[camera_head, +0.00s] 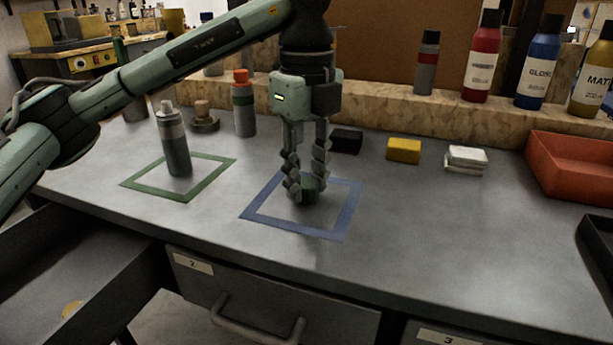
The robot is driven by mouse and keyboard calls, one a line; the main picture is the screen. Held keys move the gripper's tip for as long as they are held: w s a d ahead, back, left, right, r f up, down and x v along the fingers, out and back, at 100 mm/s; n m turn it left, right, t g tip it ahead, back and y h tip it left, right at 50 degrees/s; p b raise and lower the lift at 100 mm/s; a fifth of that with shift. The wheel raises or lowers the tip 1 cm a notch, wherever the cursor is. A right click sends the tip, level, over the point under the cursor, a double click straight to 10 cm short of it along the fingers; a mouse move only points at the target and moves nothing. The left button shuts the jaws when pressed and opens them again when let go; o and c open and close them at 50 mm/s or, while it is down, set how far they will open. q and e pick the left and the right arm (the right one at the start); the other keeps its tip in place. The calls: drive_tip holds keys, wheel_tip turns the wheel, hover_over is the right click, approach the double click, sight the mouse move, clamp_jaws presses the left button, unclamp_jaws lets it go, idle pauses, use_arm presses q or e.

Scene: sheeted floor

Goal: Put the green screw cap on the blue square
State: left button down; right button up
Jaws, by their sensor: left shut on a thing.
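My left gripper (306,190) points straight down over the blue square (346,212), an outline on the grey bench top. It is shut on the green screw cap (309,184), a small dark green piece low between the fingertips, inside the outline. The fingers partly hide the cap, and I cannot tell whether it touches the bench. A grey bottle (174,142) with a light top stands inside a green square outline (151,190) to the left. My right gripper is not in view.
A bottle with an orange top (243,105) stands behind. Black (346,140), yellow (403,151) and white (466,159) blocks lie to the right, near a red tray (572,168). An open drawer (80,270) is at front left.

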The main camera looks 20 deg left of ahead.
sight(307, 182)
use_arm(q)
drive_tip(key=shift+f, duration=0.2)
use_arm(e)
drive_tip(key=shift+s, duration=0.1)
use_arm(q)
drive_tip(key=c, duration=1.5)
unclamp_jaws()
drive_tip(key=o, duration=0.3)
drive_tip(key=shift+o, duration=0.2)
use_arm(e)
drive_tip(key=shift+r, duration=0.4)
use_arm(q)
wheel_tip(307, 182, up, 12)
drive_tip(key=p, duration=0.1)
drive_tip(key=shift+r+p, duration=0.15)
drive_tip(key=shift+p, duration=0.15)
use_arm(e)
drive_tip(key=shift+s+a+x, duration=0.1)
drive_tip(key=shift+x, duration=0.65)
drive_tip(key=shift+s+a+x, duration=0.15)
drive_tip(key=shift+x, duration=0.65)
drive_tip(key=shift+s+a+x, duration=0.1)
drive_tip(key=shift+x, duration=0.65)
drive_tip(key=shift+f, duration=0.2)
